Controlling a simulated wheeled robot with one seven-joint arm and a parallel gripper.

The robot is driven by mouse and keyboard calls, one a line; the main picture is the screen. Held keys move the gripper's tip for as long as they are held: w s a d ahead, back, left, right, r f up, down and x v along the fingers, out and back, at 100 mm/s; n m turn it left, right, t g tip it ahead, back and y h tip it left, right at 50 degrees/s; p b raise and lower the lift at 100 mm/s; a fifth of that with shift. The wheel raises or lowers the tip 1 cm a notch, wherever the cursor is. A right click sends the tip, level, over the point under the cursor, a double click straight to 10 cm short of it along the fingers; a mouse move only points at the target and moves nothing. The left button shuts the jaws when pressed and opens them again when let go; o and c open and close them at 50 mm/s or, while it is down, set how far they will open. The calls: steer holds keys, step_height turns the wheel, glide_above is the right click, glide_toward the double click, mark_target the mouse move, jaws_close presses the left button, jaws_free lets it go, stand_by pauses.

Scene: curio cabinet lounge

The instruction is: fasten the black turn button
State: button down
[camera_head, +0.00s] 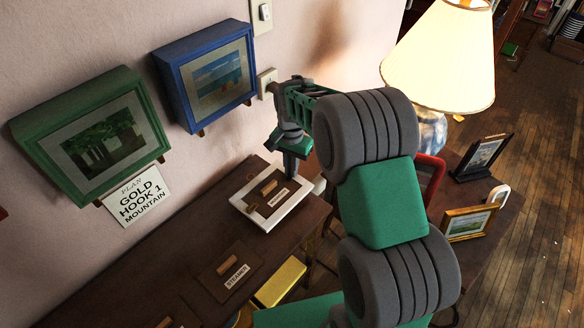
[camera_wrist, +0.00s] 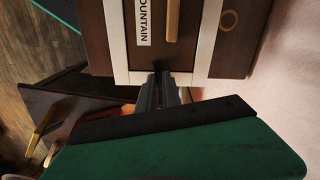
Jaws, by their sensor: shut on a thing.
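A white picture frame (camera_head: 243,208) lies on the dark table with a brown back panel (camera_head: 258,211) in it. The panel carries a wooden strip and a label whose end reads "OUNTAIN" in the wrist view. My gripper (camera_head: 291,172) points down at the frame's far right edge. In the wrist view my gripper (camera_wrist: 159,84) is shut on a small dark piece, the black turn button (camera_wrist: 159,67), at the white rim (camera_wrist: 120,60). The fingers hide most of the button, and I cannot tell which way it is turned.
A panel labelled "STEAMER" (camera_head: 232,263) lies nearer on the table. A green box frame (camera_head: 60,108) and a blue box frame (camera_head: 178,65) hang on the wall. A lamp (camera_head: 440,55) and two small framed pictures stand at right, beyond my arm.

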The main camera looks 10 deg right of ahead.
steer(key=shift+w+m, duration=0.1)
steer(key=shift+m, duration=1.2)
steer(key=c, duration=1.5)
jaws_free()
step_height(320, 180, up, 8)
steer(key=shift+f+b, duration=0.1)
steer(key=shift+b, duration=0.25)
